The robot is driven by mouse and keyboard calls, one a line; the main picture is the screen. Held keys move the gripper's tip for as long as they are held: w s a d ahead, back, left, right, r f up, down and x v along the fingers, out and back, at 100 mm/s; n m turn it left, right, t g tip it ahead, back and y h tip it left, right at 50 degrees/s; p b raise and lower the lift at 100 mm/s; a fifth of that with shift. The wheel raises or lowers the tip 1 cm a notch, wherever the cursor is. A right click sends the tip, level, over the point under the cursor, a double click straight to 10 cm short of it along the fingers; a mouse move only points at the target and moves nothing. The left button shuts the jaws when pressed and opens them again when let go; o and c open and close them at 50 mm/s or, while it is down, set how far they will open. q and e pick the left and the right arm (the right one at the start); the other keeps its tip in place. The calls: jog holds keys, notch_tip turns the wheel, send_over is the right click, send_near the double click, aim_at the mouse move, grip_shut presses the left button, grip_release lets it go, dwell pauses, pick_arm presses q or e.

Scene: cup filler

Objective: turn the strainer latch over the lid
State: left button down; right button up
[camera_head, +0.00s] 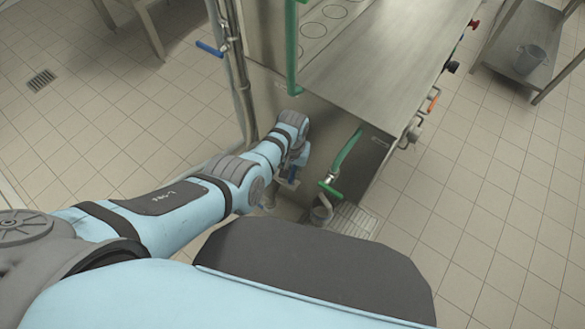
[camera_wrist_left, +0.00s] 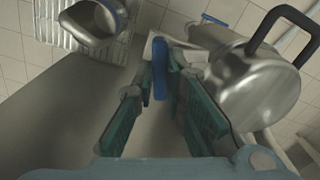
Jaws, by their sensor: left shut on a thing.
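In the left wrist view a blue bar (camera_wrist_left: 160,70), which looks like the strainer latch's grip, stands between the two teal fingers of my left gripper (camera_wrist_left: 164,86). The gripper is shut on it. To the right of the fingers is a steel cylinder (camera_wrist_left: 255,95), apparently the strainer body. A black bar handle (camera_wrist_left: 282,22) is at its end, where the lid seems to be. In the head view my left gripper (camera_head: 292,178) is small beside the machine's near face. My forearm and wrist hide most of the strainer there. My right gripper is out of view.
A steel cup-like vessel (camera_wrist_left: 92,20) stands at the upper left of the wrist view. In the head view a green-handled valve (camera_head: 330,190) is right of my gripper, above a floor grate (camera_head: 352,222). The steel counter (camera_head: 385,60) lies beyond.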

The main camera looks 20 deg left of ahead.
aim_at(293, 173)
pick_arm(q)
jog(key=shift+m, duration=2)
jog(key=c, duration=1.6)
grip_release()
jog(key=shift+c, duration=0.2)
notch_tip(293, 173, up, 12)
